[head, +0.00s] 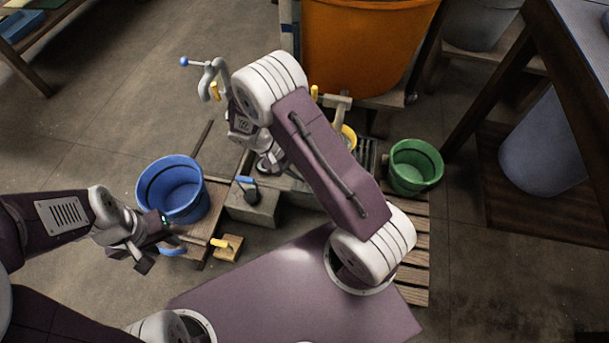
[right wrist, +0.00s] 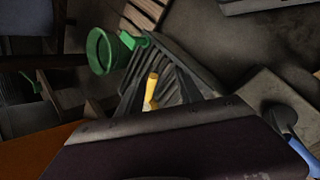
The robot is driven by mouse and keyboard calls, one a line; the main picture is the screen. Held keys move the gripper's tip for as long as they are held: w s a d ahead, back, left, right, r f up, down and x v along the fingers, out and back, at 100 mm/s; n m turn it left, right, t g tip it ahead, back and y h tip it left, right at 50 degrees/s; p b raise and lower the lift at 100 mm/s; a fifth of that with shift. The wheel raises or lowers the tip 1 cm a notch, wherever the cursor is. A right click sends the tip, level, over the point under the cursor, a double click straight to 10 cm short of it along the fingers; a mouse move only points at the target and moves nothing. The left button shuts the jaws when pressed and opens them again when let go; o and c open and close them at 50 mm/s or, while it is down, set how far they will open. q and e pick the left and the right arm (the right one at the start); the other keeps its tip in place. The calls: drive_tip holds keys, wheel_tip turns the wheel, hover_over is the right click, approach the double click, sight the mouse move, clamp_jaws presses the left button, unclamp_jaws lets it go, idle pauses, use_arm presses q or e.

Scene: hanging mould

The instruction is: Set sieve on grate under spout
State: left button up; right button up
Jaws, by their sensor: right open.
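A yellow handle (right wrist: 152,88) stands out between the fingers of my right gripper (right wrist: 158,80) in the right wrist view. The fingers are apart, and I cannot tell whether they touch it. My wrist housing hides what lies below the handle, so I cannot make out a sieve bowl. The dark slatted grate (right wrist: 172,62) lies behind the fingers; part of it also shows beside my right arm in the head view (head: 368,158). A yellow rounded edge (head: 349,136) shows behind that arm. I cannot single out the spout. My left gripper (head: 160,254) looks open, near the blue bucket.
The blue bucket (head: 172,190) stands at left and a green bucket (head: 415,168) at right. A large orange tub (head: 365,45) stands at the back. A grey block (head: 254,206) with a blue-handled tool is in the middle. A bent grey pipe (head: 208,75) rises behind my wrist.

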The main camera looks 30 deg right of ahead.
drive_tip(key=s+a+r+m+t+y, duration=0.1)
drive_tip(key=s+a+r+t+y, duration=0.3)
drive_tip(key=s+r+y, duration=0.2)
wheel_tip(320, 180, up, 5)
drive_tip(key=shift+s+a+f+y, duration=0.15)
drive_tip(key=shift+s+a+y, duration=0.25)
drive_tip(key=shift+s, duration=0.8)
